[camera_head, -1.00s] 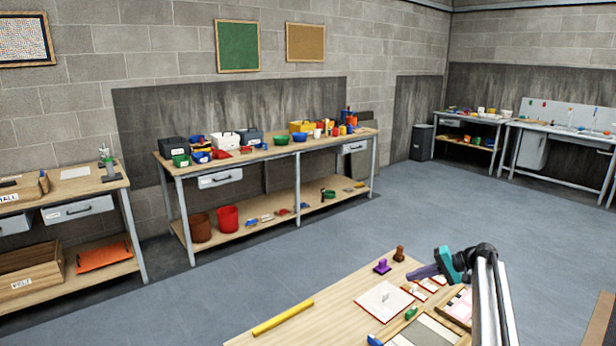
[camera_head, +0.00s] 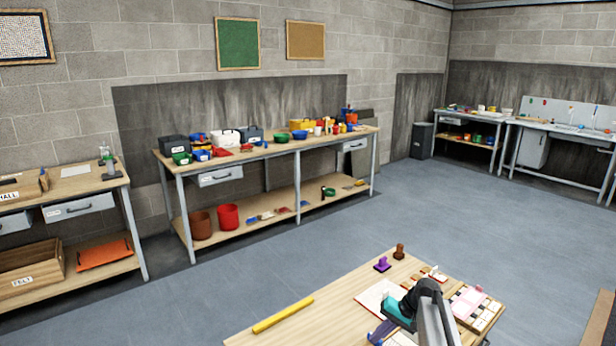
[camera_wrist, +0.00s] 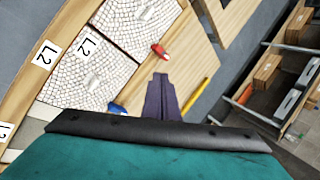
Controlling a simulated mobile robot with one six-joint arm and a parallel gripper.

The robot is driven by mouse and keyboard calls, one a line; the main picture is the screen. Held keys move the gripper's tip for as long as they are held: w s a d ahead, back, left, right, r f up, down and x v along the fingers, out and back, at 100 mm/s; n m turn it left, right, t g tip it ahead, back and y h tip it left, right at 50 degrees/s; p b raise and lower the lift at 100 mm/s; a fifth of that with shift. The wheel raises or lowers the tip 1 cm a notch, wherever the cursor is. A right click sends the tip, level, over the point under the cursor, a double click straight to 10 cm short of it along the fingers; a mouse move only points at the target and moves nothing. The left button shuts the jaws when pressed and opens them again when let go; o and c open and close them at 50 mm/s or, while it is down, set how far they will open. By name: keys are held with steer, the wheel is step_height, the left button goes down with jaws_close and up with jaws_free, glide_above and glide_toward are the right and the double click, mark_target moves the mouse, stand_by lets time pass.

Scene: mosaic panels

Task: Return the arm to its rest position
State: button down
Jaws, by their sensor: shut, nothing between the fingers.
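My gripper (camera_head: 378,332) has a teal body and purple fingers. It is at the near part of the wooden table (camera_head: 310,328), in front of a white panel with a red edge (camera_head: 372,294), part of which it hides. In the wrist view the purple fingers (camera_wrist: 161,82) are together with nothing between them. White mosaic panels (camera_wrist: 82,68) lie left of the fingers there, near labels reading L2. I cannot tell the exact height of the fingers above the table.
A yellow bar (camera_head: 283,315) lies along the table's left side. A purple stamp-like piece (camera_head: 382,265) and a brown one (camera_head: 399,252) stand at the far corner. A long workbench (camera_head: 270,153) with bins is along the wall. Open grey floor (camera_head: 330,230) lies between.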

steer(key=s+a+f+n+g+h, duration=0.1)
steer(key=s+a+f+n+h, duration=0.15)
steer(key=s, duration=0.75)
steer(key=s+a+f+n+h, duration=0.1)
steer(key=s+a+f+h, duration=0.25)
steer(key=s, duration=0.65)
steer(key=s+f+g+b, duration=0.2)
steer(key=s+f+b, duration=0.4)
steer(key=f, duration=0.6)
steer(key=s+f+g+b, duration=0.1)
steer(key=s+f+b, duration=0.5)
steer(key=s+f, duration=0.5)
steer(key=s+f+g+b, duration=0.2)
steer(key=s+f+b, duration=0.5)
steer(key=f, duration=0.8)
steer(key=shift+s+g, duration=0.3)
steer(key=shift+s, duration=0.55)
steer(key=shift+d, duration=0.1)
